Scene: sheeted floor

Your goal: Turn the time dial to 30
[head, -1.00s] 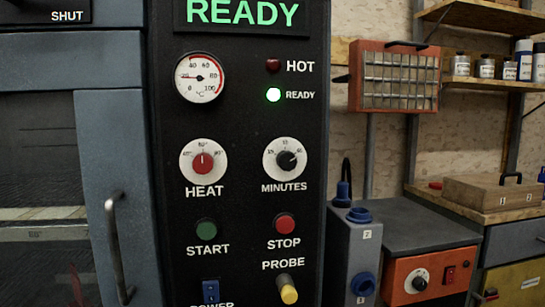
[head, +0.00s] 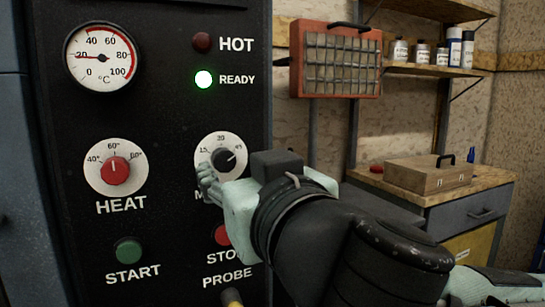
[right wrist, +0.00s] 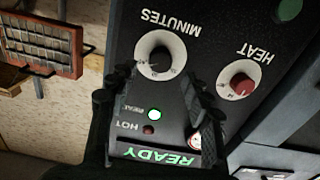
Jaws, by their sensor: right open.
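The time dial (head: 224,160), marked MINUTES, is a black knob on a round white scale on the black panel. My right gripper (head: 208,183) is at the dial's lower left edge in the head view, partly covering the scale and the label. In the right wrist view the gripper (right wrist: 160,76) is open, its fingers spread below the knob with nothing between them. I cannot tell whether it touches the dial. My left gripper is not in view.
The red HEAT dial (head: 115,170) is left of the time dial. The green START button (head: 129,251) and partly hidden red STOP button (head: 222,235) are below. The green READY lamp (head: 204,79) is lit. A wooden box (head: 428,174) rests on a bench at right.

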